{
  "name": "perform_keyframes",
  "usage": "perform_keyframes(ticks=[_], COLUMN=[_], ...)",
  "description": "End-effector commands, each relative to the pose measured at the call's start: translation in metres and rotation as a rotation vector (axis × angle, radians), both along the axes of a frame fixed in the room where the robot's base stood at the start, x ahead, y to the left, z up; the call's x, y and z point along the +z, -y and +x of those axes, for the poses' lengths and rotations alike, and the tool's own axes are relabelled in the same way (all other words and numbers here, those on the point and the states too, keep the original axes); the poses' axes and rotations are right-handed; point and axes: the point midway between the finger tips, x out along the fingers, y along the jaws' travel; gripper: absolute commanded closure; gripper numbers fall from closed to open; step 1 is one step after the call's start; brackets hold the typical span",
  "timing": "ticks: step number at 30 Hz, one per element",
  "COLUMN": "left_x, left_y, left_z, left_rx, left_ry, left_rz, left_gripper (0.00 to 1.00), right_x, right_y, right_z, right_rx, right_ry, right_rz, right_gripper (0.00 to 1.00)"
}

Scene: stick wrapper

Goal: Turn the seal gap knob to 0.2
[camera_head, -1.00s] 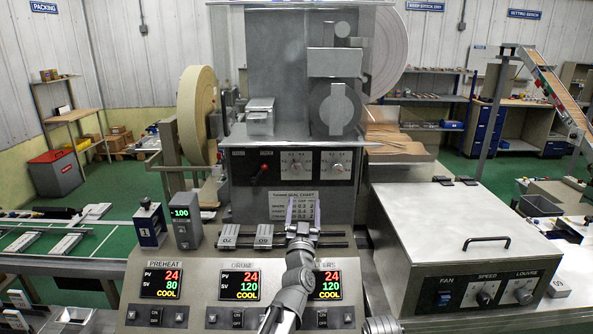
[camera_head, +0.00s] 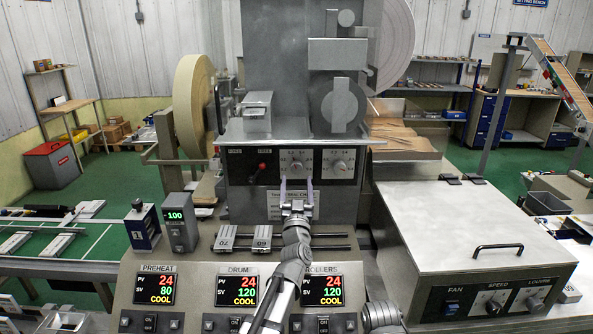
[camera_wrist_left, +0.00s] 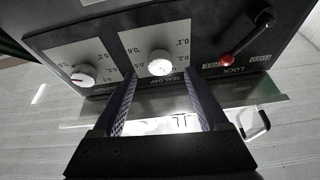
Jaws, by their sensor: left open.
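The seal gap knob (camera_head: 296,167) is a small pale round knob on a white dial plate, on the black panel of the machine. It also shows in the left wrist view (camera_wrist_left: 160,63), upside down, with a few numbers around it. I cannot tell which number it points to. My left gripper (camera_head: 296,188) is open, its two purple-grey fingers pointing at the panel just below the knob. In the left wrist view the fingers (camera_wrist_left: 160,84) stand apart on either side of the knob's line, with the knob beyond their tips and nothing held.
A second knob (camera_head: 338,167) sits close to the right on the same panel. A chart plate (camera_head: 275,205) is below. A metal ledge (camera_head: 240,140) juts out above the panel.

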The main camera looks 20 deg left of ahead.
Motion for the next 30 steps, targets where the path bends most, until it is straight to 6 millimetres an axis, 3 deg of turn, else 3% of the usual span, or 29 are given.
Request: perform_keyframes(ticks=[1,7,17,30], left_x=[0.007,0.016,0.016,0.017], left_y=[-0.002,-0.010,-0.011,-0.011], left_z=[0.011,0.035,0.039,0.039], left_rx=[0.001,0.001,0.001,0.001], left_ry=[0.000,-0.001,-0.001,-0.001], left_rz=[0.000,0.000,-0.001,-0.001], left_gripper=[0.23,0.23,0.23,0.73], right_x=[0.007,0.016,0.017,0.017], right_y=[0.000,0.000,0.000,0.000], right_z=[0.000,0.000,0.000,0.000], right_rx=[0.000,0.000,0.000,0.000], right_ry=[0.000,0.000,0.000,0.000], right_rz=[0.000,0.000,0.000,0.000], right_gripper=[1.00,1.00,1.00,1.00])
